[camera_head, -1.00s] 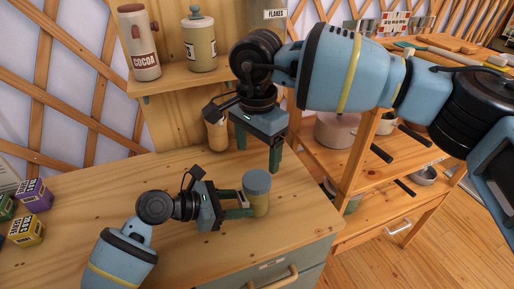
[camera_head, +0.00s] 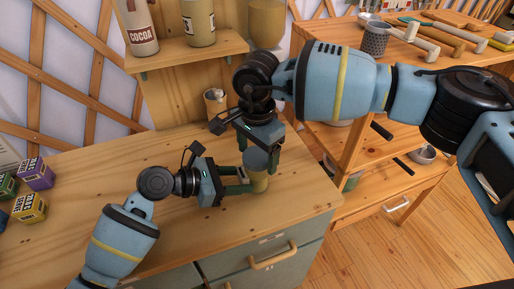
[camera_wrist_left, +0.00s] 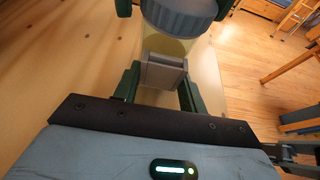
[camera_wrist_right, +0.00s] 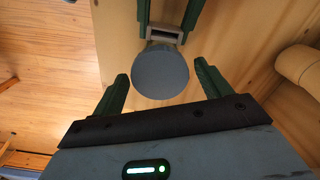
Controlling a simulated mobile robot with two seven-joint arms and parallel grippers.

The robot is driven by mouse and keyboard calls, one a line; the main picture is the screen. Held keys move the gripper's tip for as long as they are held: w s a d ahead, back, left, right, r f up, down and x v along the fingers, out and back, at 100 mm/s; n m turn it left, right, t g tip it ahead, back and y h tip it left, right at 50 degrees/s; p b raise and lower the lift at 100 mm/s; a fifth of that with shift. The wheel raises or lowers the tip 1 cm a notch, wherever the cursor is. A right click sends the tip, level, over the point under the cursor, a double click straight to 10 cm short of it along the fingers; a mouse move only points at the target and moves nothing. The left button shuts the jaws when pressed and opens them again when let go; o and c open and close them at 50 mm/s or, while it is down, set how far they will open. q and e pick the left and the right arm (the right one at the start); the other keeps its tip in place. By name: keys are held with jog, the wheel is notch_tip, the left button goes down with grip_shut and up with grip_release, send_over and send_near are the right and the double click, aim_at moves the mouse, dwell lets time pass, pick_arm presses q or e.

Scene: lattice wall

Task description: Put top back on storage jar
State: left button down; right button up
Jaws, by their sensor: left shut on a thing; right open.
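The storage jar (camera_head: 261,183) is pale yellow and stands upright near the front edge of the wooden counter. Its blue-grey round top (camera_head: 257,162) sits over its mouth; whether it is fully seated is unclear. The ribbed rim of the top (camera_wrist_left: 180,18) shows in the left wrist view. My left gripper (camera_head: 243,180) is shut on the jar's side below the top. My right gripper (camera_head: 260,153) is open above, pointing down. Its fingers are on either side of the top, apart from it in the right wrist view, where the top (camera_wrist_right: 160,71) shows as a disc.
Small labelled boxes (camera_head: 32,190) stand on the counter at left. A cocoa jar (camera_head: 140,27) and other canisters are on the shelf behind. A small container (camera_head: 214,102) stands behind my grippers. The counter's front edge and drawers (camera_head: 270,258) are close by.

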jog(key=c, duration=1)
jog(key=shift+m, duration=1)
jog(key=o, duration=1.1)
jog(key=shift+o, duration=0.2)
notch_tip(320, 180, up, 12)
